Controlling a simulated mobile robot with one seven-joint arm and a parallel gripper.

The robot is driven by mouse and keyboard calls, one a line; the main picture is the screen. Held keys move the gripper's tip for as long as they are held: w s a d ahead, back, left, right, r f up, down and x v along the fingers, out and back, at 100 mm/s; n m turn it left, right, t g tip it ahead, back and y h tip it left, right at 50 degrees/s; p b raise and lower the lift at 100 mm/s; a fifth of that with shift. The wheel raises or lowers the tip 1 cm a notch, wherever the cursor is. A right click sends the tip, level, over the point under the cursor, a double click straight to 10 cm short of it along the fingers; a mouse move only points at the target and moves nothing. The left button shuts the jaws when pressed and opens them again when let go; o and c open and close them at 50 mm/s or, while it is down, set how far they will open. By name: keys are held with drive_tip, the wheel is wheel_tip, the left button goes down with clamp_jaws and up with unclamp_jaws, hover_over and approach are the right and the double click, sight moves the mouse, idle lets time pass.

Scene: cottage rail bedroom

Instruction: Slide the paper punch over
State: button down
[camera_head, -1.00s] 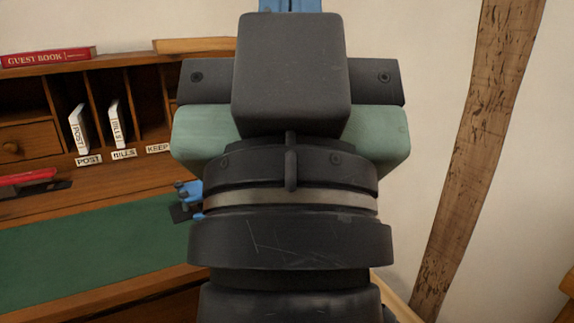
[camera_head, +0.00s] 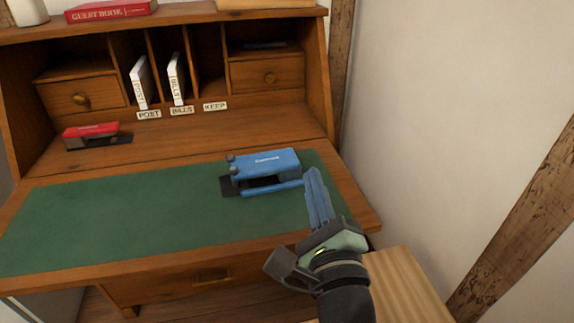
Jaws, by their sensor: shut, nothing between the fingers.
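The blue paper punch (camera_head: 266,167) lies on the right part of the desk's green writing mat (camera_head: 110,218), with its dark base showing at its left end. My gripper (camera_head: 313,174) is at the right end of the punch, its blue fingers shut together and empty. The fingertips are very close to the punch's right end; I cannot tell whether they touch it.
A red punch-like tool (camera_head: 92,133) sits at the desk's back left. Behind are pigeonholes with white POST (camera_head: 140,83) and BILLS (camera_head: 176,79) cards. A red guest book (camera_head: 112,10) lies on top. The mat left of the blue punch is clear.

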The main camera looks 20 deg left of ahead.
sight(281, 169)
drive_tip(key=f+m+g, duration=0.1)
drive_tip(key=f+m, duration=0.1)
drive_tip(key=m, duration=0.1)
drive_tip(key=s+f+m+p, duration=0.1)
drive_tip(key=f+m, duration=0.2)
drive_tip(key=s+f+m+g+y, duration=0.1)
drive_tip(key=f+m, duration=0.1)
drive_tip(key=f, duration=0.1)
drive_tip(key=shift+s+a+f+m+g+p, duration=0.2)
drive_tip(key=shift+f+m+g+p, duration=0.1)
drive_tip(key=shift+m+p, duration=0.1)
drive_tip(key=b+x, duration=0.3)
drive_tip(key=x, duration=1.1)
drive_tip(key=shift+b, duration=0.3)
drive_tip(key=shift+r, duration=0.1)
